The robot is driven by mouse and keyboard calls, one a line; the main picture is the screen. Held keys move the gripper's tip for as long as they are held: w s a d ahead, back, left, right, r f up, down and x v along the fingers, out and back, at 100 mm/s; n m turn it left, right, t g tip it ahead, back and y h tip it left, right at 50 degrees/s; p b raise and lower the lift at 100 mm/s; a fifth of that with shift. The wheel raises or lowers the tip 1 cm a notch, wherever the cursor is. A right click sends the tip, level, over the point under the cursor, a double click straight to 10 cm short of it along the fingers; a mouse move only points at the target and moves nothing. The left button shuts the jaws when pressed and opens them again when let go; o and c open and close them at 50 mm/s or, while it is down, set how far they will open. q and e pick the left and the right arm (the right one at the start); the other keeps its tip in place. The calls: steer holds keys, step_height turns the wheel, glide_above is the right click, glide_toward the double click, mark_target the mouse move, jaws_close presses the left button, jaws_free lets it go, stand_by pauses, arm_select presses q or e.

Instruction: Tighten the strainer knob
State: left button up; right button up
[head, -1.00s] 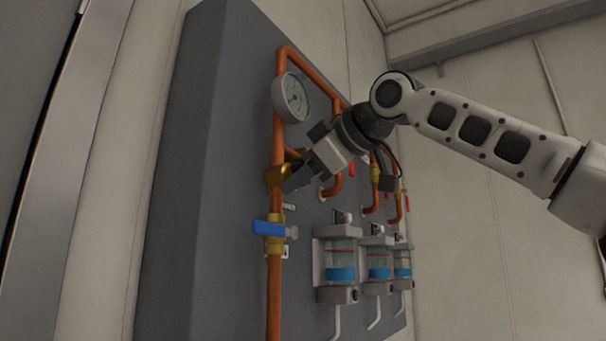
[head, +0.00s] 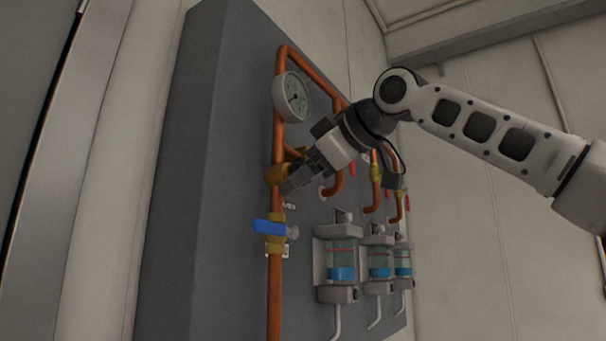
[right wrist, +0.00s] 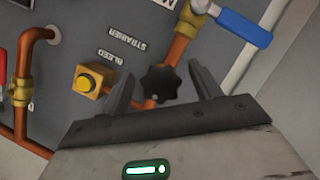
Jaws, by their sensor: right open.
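The strainer knob (right wrist: 160,84), black and lobed, shows in the right wrist view on a copper pipe by the STRAINER label. My right gripper (right wrist: 158,72) is open, with one finger to the left of the knob and one to the right. I see no contact, and how deep the fingers reach around it is hard to tell. In the head view my right gripper (head: 292,183) is at the brass strainer body (head: 274,174) on the left pipe and hides the knob. My left gripper is not in view.
A yellow button (right wrist: 94,80) on a brass block, by the BLEED label, sits just left of the left finger. A blue-handled valve (head: 268,228) is below my gripper and a round gauge (head: 291,97) above. Several glass-bowled units (head: 341,262) hang lower right.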

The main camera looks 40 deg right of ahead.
steer(key=v, duration=1.5)
steer(key=shift+s, duration=0.25)
steer(key=shift+d, duration=0.1)
